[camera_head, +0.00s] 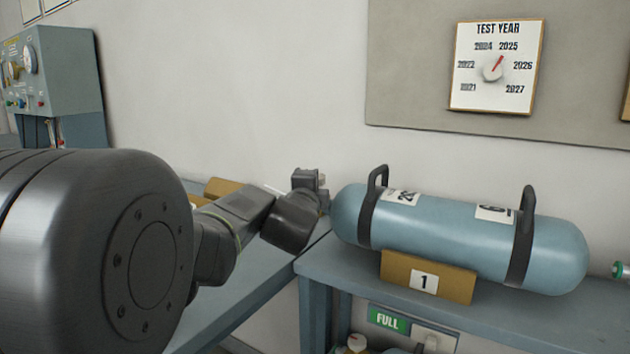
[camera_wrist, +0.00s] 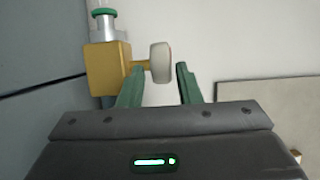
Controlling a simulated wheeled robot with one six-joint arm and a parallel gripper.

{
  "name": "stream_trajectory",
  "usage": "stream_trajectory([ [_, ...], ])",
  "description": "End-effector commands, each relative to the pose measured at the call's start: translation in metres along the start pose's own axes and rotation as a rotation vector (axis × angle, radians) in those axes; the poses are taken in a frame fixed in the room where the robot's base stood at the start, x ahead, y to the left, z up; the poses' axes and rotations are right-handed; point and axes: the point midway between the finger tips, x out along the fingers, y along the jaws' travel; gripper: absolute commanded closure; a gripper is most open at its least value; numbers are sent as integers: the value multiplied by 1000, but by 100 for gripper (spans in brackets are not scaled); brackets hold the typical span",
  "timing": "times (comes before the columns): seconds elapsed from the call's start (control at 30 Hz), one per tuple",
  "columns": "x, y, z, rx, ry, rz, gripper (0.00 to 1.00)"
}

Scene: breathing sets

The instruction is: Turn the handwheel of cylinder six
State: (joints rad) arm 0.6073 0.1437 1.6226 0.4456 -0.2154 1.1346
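A light-blue cylinder (camera_head: 450,235) lies on its side on the bench, with two dark straps with handles. A label on it reads 6 (camera_head: 493,213). In the wrist view a brass valve block (camera_wrist: 107,68) carries a pale rounded handwheel (camera_wrist: 160,62) on a short stem. My gripper (camera_head: 311,179) is near the cylinder's left end in the head view. Its two green fingers are apart in the wrist view (camera_wrist: 160,76), one at each side of the handwheel, with a visible gap on the right. The handwheel is not seen in the head view, hidden by my gripper or beyond it.
A tan block marked 1 (camera_head: 427,279) stands in front of the cylinder on the bench (camera_head: 345,268). A green FULL sign (camera_head: 388,319) is below. A TEST YEAR dial (camera_head: 497,67) hangs on the wall. A gauge panel (camera_head: 52,75) stands at far left.

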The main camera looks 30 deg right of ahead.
Motion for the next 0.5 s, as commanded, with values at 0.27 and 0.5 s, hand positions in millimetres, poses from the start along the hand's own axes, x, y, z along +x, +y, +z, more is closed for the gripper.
stream_trajectory([
  [0.27,-52,-2,0,1,0,-1,69],
  [0.5,-74,-1,0,0,-1,0,69],
])
